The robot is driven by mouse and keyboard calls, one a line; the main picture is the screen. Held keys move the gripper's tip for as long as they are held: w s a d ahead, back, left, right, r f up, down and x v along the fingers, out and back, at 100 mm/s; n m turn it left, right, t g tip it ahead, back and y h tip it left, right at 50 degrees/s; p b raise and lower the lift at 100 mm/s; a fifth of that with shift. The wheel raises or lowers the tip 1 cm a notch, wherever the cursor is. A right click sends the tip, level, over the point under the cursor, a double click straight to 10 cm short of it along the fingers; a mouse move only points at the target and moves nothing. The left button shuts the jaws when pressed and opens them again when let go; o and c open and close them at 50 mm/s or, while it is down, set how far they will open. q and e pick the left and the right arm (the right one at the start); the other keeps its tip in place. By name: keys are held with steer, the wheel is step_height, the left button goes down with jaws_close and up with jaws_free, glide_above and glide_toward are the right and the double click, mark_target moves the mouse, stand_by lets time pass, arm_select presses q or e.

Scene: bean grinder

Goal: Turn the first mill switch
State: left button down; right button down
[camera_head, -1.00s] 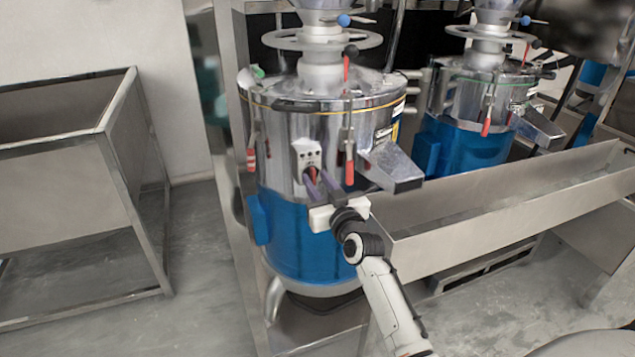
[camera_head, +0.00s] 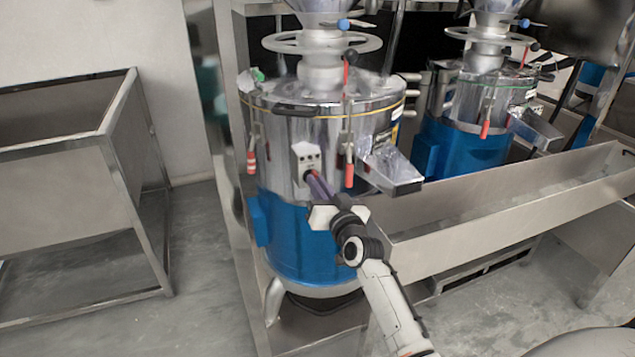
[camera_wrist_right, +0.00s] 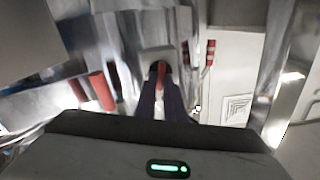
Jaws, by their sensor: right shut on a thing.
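The first mill (camera_head: 330,125) is a steel and blue drum in the middle of the head view. Its light grey switch box (camera_head: 306,157) is on the front of the steel part. My right gripper (camera_head: 312,181), with purple fingers, is at the lower part of this box. In the right wrist view its fingers (camera_wrist_right: 160,80) are shut on the red switch (camera_wrist_right: 160,73), which shows between them in front of the grey box (camera_wrist_right: 155,54). The fingers hide most of the switch in the head view. My left gripper is not in view.
A red-handled lever (camera_head: 348,165) hangs just right of the switch box, near the steel spout (camera_head: 395,170). A long steel trough (camera_head: 470,225) lies right of my right arm. A second blue mill (camera_head: 465,140) stands behind it. A steel bin (camera_head: 70,180) is at left.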

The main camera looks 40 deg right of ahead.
steer(key=shift+d+f+m+p, duration=0.1)
steer(key=shift+m+p, duration=0.25)
steer(key=shift+m, duration=3.3)
steer(key=shift+d+f+m+p, duration=0.1)
steer(key=shift+m+p, duration=0.25)
steer(key=shift+m, duration=3.3)
steer(key=c, duration=1.8)
jaws_free()
steer(key=shift+c, duration=0.2)
steer(key=shift+s, duration=0.15)
steer(key=v, duration=1)
steer(key=shift+p, duration=0.35)
steer(key=shift+a, duration=0.15)
